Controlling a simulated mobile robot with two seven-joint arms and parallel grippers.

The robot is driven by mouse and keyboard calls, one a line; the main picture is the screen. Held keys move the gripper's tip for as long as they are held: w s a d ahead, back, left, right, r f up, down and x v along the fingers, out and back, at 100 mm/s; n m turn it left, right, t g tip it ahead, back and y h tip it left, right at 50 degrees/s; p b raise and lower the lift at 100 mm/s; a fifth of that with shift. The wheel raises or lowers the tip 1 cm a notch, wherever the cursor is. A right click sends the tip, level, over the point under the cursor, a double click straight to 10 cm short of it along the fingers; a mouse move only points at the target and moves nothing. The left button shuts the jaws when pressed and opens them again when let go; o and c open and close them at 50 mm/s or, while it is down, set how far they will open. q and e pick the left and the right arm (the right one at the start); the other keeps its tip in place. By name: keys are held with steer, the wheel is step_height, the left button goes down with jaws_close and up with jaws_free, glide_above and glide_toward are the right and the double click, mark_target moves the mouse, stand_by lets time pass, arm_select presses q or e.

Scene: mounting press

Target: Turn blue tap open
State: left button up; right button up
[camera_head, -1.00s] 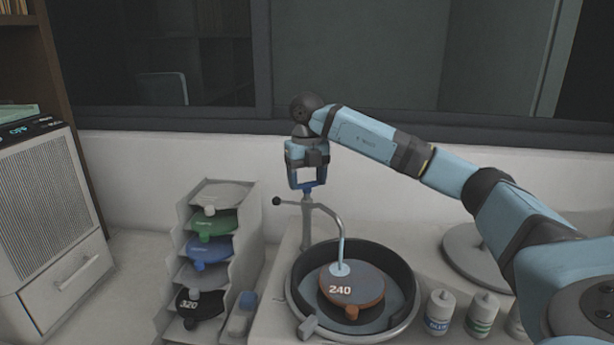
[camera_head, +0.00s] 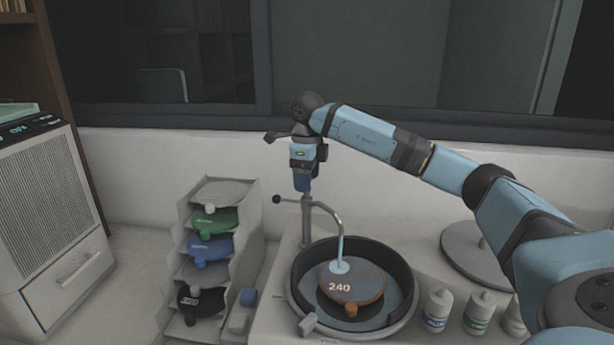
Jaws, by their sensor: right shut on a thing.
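The blue tap sits on top of an upright metal pipe (camera_head: 306,225) and is mostly hidden behind my gripper's fingers. My right gripper (camera_head: 303,187) points straight down over the pipe top and is shut on the blue tap. From the pipe a curved metal spout (camera_head: 331,212) reaches over a round basin (camera_head: 294,283). A pale blue streak (camera_head: 341,250) runs from the spout's end down to an orange-brown disc marked 240 (camera_head: 368,284) in the basin. My left gripper is out of view.
A short lever with a dark knob (camera_head: 276,199) sticks out left of the pipe. A grey rack (camera_head: 247,198) with several coloured discs stands left of the basin. Small bottles (camera_head: 437,310) stand to the right. A wall and window frame lie close behind.

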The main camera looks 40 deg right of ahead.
steer(key=shift+n, duration=0.9)
steer(key=o, duration=0.9)
steer(key=shift+r, duration=0.1)
step_height(320, 180, up, 5)
steer(key=shift+r+b, duration=0.2)
steer(key=shift+b, duration=0.25)
steer(key=shift+r+p, duration=0.95)
steer(key=shift+r, duration=3.2)
